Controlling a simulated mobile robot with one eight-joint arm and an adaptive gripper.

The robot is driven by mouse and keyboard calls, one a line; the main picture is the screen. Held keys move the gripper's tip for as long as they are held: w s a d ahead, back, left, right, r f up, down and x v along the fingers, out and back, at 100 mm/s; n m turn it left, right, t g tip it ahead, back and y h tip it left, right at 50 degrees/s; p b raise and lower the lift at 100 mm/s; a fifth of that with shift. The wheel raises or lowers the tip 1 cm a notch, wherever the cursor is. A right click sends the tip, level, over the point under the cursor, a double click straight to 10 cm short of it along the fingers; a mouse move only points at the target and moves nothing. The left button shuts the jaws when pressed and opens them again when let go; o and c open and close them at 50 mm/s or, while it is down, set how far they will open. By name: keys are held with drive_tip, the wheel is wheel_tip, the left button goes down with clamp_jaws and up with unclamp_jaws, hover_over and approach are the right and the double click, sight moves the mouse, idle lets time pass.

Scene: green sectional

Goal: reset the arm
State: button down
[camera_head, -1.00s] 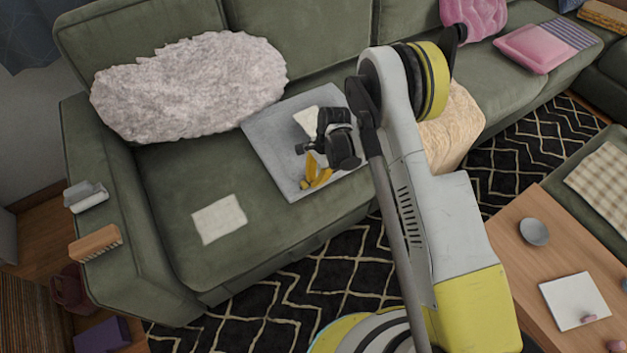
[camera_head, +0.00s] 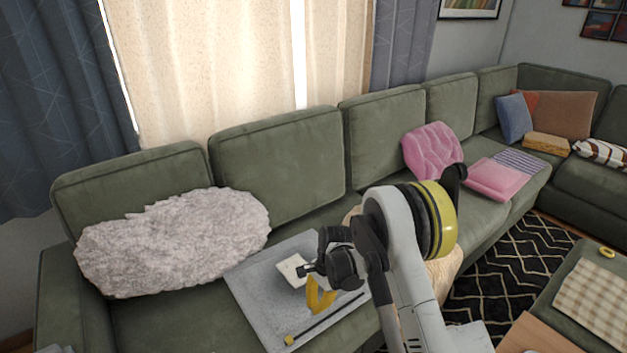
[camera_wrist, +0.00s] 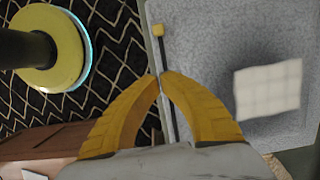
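My gripper (camera_head: 318,308) hangs over the grey tray (camera_head: 252,288) on the green sofa. Its yellow fingers curve together in the wrist view (camera_wrist: 162,76), the tips meeting or nearly so, with no object held between them. A dark thin stick with a yellow end (camera_wrist: 159,32) shows behind the fingertips and through the gap. In the head view this stick (camera_head: 318,323) lies along the tray's front part. A white quilted square (camera_wrist: 268,88) lies on the tray, partly hidden behind my gripper in the head view (camera_head: 291,270).
A fluffy grey-white cushion (camera_head: 175,242) lies left of the tray. Pink cushions (camera_head: 432,150) sit farther right on the sofa. A patterned black rug (camera_head: 510,265) covers the floor, with a wooden table (camera_head: 540,338) at lower right. The space above the sofa is open.

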drive_tip(key=s+d+r+n+t, duration=0.1)
drive_tip(key=s+d+r+n, duration=0.15)
drive_tip(key=r, duration=0.65)
drive_tip(key=s+d+r+n+t, duration=0.15)
drive_tip(key=d+r, duration=0.25)
drive_tip(key=r, duration=0.5)
drive_tip(key=s+d+r+n+t, duration=0.1)
drive_tip(key=d+r+t, duration=0.15)
drive_tip(key=r, duration=0.65)
drive_tip(key=s+d+r+n+t+h, duration=0.1)
drive_tip(key=s+d+r+n+t, duration=0.1)
drive_tip(key=s, duration=0.7)
drive_tip(key=s+d+r+n+t+h, duration=0.1)
drive_tip(key=s+d+r+n, duration=0.2)
drive_tip(key=s+d+r, duration=0.2)
drive_tip(key=s+d, duration=0.2)
drive_tip(key=s, duration=0.2)
drive_tip(key=shift+s+d+r+n+t, duration=0.15)
drive_tip(key=shift+d+r+n+t, duration=0.1)
drive_tip(key=shift+r+n+t, duration=0.15)
